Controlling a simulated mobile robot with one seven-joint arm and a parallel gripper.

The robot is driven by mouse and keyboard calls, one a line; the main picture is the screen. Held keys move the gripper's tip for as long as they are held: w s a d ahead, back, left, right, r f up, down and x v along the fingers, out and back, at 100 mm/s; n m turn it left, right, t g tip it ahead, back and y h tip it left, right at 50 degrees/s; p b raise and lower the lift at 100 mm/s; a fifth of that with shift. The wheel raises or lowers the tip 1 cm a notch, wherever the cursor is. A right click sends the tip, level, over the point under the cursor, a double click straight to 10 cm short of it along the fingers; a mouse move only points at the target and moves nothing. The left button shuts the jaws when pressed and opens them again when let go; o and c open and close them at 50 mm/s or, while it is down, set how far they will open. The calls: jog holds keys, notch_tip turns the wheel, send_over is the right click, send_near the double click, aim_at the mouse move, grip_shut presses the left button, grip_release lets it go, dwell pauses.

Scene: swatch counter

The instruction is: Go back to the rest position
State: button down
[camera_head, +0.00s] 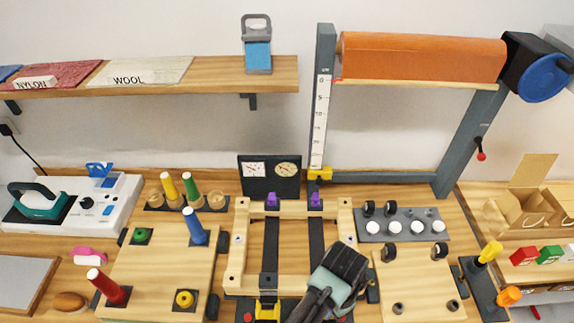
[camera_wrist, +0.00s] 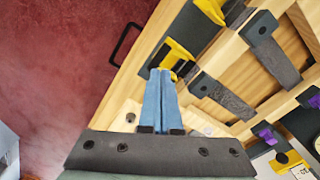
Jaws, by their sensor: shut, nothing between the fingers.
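My gripper (camera_wrist: 158,98) shows in the wrist view with its two blue fingers together and nothing between them. It points toward the front edge of the counter, beside a yellow clamp part (camera_wrist: 177,50) on the wooden frame. Whether the fingers touch that part I cannot tell. In the head view my dark wrist and arm reach in from the bottom, over the lower right corner of the wooden frame (camera_head: 238,262); the fingertips are hidden there.
A pegged board (camera_head: 160,275) with coloured cones stands left of the frame. A grey panel with white knobs (camera_head: 405,240) lies right. A tall grey stand (camera_head: 325,110) holds an orange roll (camera_head: 420,57) behind. A teal iron (camera_head: 38,204) sits far left, an open cardboard box (camera_head: 525,212) far right.

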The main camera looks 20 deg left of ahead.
jog(key=w+d+r+t+h+b, duration=0.25)
jog(key=w+d+r+t, duration=0.35)
jog(key=w+r, duration=0.55)
jog(key=w+d+r+n+t+h+b, duration=0.1)
jog(key=w+r+t+b, duration=0.3)
jog(key=r, duration=0.8)
jog(key=w+d+r+n+t+h, duration=0.15)
jog(key=r+t, duration=0.35)
jog(key=r, duration=0.7)
jog(key=s+a+r+n+t+y+b, duration=0.1)
jog(key=s+a+r+n+t, duration=0.1)
jog(key=s+r+t, duration=0.2)
jog(key=s+a+r+n+t+y+b, duration=0.1)
jog(key=s+a+r+n+t+y, duration=0.1)
jog(key=s+r, duration=0.6)
jog(key=s+a+r+n+t+y+b, duration=0.1)
jog(key=s+a+r+t, duration=0.3)
jog(key=r, duration=0.9)
jog(key=s+n+t+y, duration=0.1)
jog(key=s+t, duration=0.1)
jog(key=s, duration=0.1)
jog(key=shift+a+r, duration=0.15)
jog(key=shift+r, duration=0.1)
